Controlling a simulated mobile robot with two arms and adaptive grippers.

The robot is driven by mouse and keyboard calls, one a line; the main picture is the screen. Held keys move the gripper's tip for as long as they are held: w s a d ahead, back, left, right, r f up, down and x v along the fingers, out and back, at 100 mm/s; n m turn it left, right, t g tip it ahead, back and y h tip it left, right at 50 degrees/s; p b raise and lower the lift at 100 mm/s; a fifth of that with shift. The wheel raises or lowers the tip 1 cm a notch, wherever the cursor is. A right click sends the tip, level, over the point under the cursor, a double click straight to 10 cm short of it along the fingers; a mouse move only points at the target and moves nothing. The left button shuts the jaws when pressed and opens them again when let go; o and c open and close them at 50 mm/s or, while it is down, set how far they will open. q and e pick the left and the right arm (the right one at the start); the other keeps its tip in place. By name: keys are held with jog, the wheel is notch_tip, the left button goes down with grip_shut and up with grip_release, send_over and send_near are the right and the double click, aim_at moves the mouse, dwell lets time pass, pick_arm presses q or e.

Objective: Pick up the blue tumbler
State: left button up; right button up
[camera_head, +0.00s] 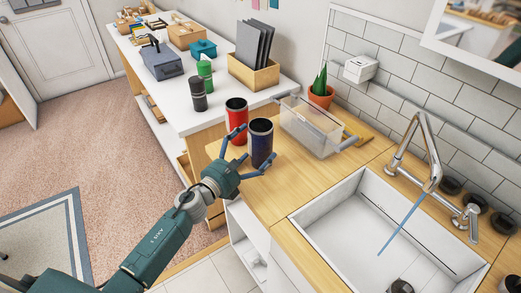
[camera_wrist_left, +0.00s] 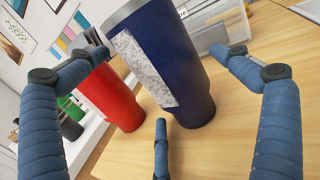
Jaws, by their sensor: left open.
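The blue tumbler (camera_head: 261,143) stands upright on the wooden counter, left of the sink. In the left wrist view the blue tumbler (camera_wrist_left: 184,62) is large, with a pale speckled label on its side. My left gripper (camera_head: 247,160) is at the tumbler, its fingers spread. In the left wrist view the open fingers of my left gripper (camera_wrist_left: 155,90) reach to either side of the tumbler, with the third finger below; I cannot tell whether any finger touches it. A red tumbler (camera_head: 237,119) stands close behind it to the left, and also shows in the wrist view (camera_wrist_left: 108,94).
A clear bin (camera_head: 308,128) stands just right of the tumbler. The white sink (camera_head: 335,220) with its faucet (camera_head: 430,180) is to the right. Black and green cylinders (camera_head: 198,94) stand on the white table behind. A potted plant (camera_head: 321,95) is near the wall.

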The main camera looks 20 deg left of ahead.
pick_arm(q)
jog(key=shift+x, duration=1.2)
jog(key=shift+s, duration=0.1)
jog(key=c, duration=1.5)
jog(key=shift+o, duration=0.2)
jog(key=shift+r, duration=0.15)
notch_tip(320, 180, up, 20)
jog(key=p, duration=0.7)
